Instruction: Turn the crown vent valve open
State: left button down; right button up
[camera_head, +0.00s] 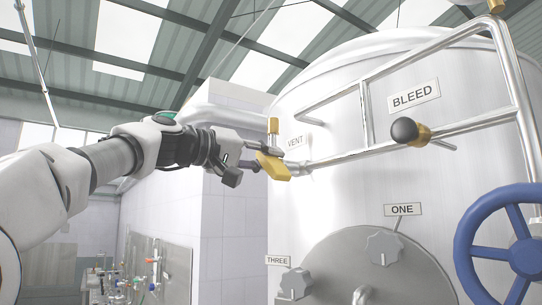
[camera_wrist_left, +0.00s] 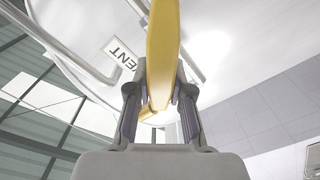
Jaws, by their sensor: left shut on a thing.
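The vent valve has a yellow lever handle (camera_head: 273,166) and a brass stem (camera_head: 273,127) on the pipe at the left of the steel tank. The VENT label (camera_head: 295,142) is just to its right. My left gripper (camera_head: 256,160) reaches in from the left and is shut on the yellow handle. In the left wrist view, the yellow handle (camera_wrist_left: 160,60) stands between the two fingers of the gripper (camera_wrist_left: 160,105), and the VENT label (camera_wrist_left: 122,54) shows upside down beyond. My right gripper is not in view.
A black-knobbed bleed valve (camera_head: 405,130) sits on the pipe to the right, under the BLEED label (camera_head: 413,97). A blue handwheel (camera_head: 500,250) is at the lower right. Grey knobs, such as the one below the ONE label (camera_head: 384,246), are lower on the tank. Pipe rails run close by.

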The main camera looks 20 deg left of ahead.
pick_arm(q)
jog(key=n, duration=0.4)
jog(key=shift+a+f+n, duration=0.2)
jog(key=shift+a+n, duration=0.15)
jog(key=shift+n, duration=0.05)
jog(key=shift+w+f+n, duration=0.1)
jog(key=shift+f+n, duration=0.15)
jog(key=shift+n, duration=0.65)
jog(key=shift+w+f+n, duration=0.1)
jog(key=shift+f+n, duration=0.15)
jog(key=shift+n, duration=0.65)
jog(key=shift+f, duration=0.1)
jog(key=c, duration=1)
grip_release()
jog(key=shift+c, duration=0.2)
jog(key=shift+s+a, duration=0.1)
jog(key=shift+a, duration=0.1)
jog(key=shift+d, duration=0.15)
